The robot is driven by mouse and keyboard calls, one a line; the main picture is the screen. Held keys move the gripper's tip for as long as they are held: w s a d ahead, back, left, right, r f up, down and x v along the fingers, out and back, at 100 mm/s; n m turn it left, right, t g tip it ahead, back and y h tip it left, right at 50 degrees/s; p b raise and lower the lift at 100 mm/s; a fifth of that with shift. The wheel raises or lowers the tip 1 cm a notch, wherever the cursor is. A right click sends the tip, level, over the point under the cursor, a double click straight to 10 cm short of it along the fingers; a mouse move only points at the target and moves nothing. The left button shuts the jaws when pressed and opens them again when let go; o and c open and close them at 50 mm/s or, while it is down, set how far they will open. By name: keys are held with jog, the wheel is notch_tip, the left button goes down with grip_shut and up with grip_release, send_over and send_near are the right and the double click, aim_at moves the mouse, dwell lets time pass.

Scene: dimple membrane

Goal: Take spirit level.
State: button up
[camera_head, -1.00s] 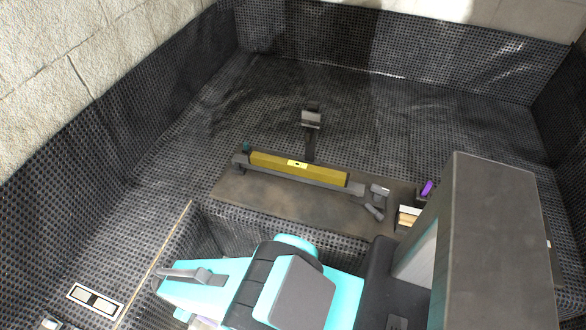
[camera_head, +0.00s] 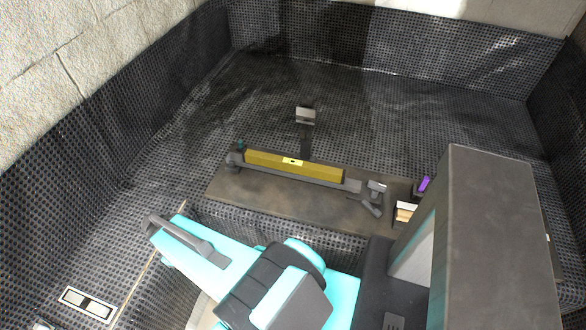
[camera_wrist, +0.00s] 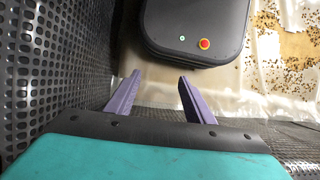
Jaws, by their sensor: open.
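The spirit level (camera_head: 293,164) is a long yellow bar with a small pale vial window at its middle. In the head view it lies along a dark grey rail on a brown board (camera_head: 270,204). My gripper (camera_wrist: 158,88) shows in the wrist view as two purple fingers, spread apart with nothing between them. In the head view my teal arm is in front of the board, and the fingers cannot be made out there. The spirit level is not in the wrist view.
A small grey clamp-like part (camera_head: 373,197), a purple item (camera_head: 424,185) and a pale block (camera_head: 405,211) sit at the board's right end. A grey block (camera_head: 305,115) stands behind it. Dimpled black membrane walls surround the area. A pale framed plate (camera_head: 87,304) lies lower left.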

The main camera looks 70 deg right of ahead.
jog(key=w+d+r+b, duration=0.1)
jog(key=d+r, duration=0.2)
jog(key=d, duration=0.3)
jog(key=w+d+r, duration=0.2)
jog(key=d, duration=0.4)
jog(key=b, duration=0.4)
send_near(293, 161)
jog(key=v, duration=0.4)
jog(key=shift+s+a+f, duration=0.1)
jog(key=shift+a+f, duration=0.1)
jog(key=shift+a, duration=0.2)
jog(key=shift+f, duration=0.1)
jog(key=shift+p+x, duration=0.65)
jog(key=shift+x, duration=3.6)
jog(key=shift+d+f, duration=0.15)
jog(key=shift+p+x, duration=0.9)
jog(key=shift+x, duration=1.55)
